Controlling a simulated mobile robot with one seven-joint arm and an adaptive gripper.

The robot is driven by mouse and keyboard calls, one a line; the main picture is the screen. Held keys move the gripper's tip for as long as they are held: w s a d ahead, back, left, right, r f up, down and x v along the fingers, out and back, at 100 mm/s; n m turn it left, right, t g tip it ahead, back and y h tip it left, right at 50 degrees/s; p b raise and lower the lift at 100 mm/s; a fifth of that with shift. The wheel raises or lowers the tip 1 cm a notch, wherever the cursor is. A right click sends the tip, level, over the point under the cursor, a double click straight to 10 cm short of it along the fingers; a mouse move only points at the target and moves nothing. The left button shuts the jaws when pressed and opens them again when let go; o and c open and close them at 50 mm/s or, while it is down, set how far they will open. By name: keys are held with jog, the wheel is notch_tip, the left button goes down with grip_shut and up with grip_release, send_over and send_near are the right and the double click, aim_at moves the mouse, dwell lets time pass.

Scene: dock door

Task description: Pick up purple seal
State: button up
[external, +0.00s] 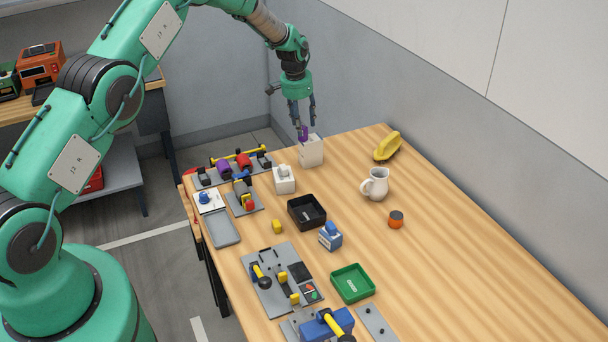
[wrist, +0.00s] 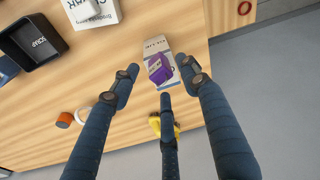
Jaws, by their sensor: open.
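The purple seal (external: 303,131) is a small purple piece at the top of a white box (external: 312,152) near the table's far edge. In the wrist view the purple seal (wrist: 159,69) lies between my fingertips, over the white box (wrist: 155,46). My gripper (external: 302,115) points down just above the seal, and its fingers are open. In the wrist view my gripper (wrist: 162,84) has its fingers spread around the seal. I cannot tell whether any finger touches it. The lower part of the seal is hidden in the external view.
A white block (external: 284,180), a black tray (external: 300,222) and a fixture with red and purple cylinders (external: 232,168) stand nearby. The table's right side is mostly clear.

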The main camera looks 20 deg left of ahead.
aim_at(303, 127)
jog(key=shift+w+d+f+p, duration=0.1)
jog(key=shift+w+f+p, duration=0.1)
jog(key=shift+f, duration=0.75)
jog(key=shift+w+f+p, duration=0.1)
jog(key=shift+f+p, duration=0.05)
jog(key=shift+f, duration=0.75)
jog(key=c, duration=1.1)
jog(key=shift+r, duration=0.15)
jog(key=shift+c, duration=0.2)
jog(key=shift+r+b, duration=0.4)
jog(key=shift+r, duration=0.7)
jog(key=shift+w+r, duration=0.1)
jog(key=shift+r, duration=0.45)
jog(key=s+a+r+b, duration=0.1)
jog(key=s+a+b, duration=0.1)
jog(key=s, duration=1.4)
jog(key=shift+a+r, duration=0.2)
jog(key=shift+a, duration=0.1)
